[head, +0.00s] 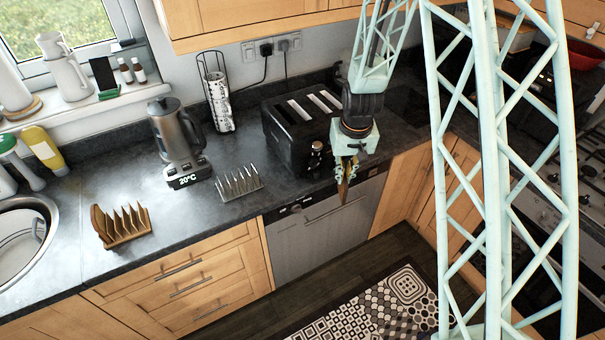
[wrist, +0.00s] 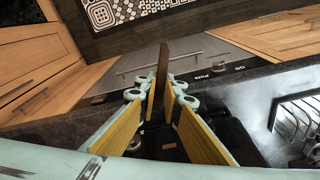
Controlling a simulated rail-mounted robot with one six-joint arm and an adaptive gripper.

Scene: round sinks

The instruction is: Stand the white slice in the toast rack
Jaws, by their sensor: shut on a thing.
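My gripper (head: 346,176) hangs in front of the toaster's right end, above the floor beyond the counter edge. It is shut on a thin slice (wrist: 162,72), which shows a dark brown edge between the yellow finger pads in the wrist view. The slice is seen nearly edge-on, so I cannot tell its face colour. A metal rack with upright dividers (head: 240,184) stands on the counter left of the toaster, and a wooden rack with upright dividers (head: 122,228) stands farther left. The metal rack also shows at the right of the wrist view (wrist: 292,122).
The black toaster (head: 284,140) has pale strips in its top, slots or slices. A kettle (head: 176,135) stands behind the racks, beside a cup holder (head: 217,98). The sink (head: 50,215) is at far left. Bare counter (head: 185,220) lies between the racks.

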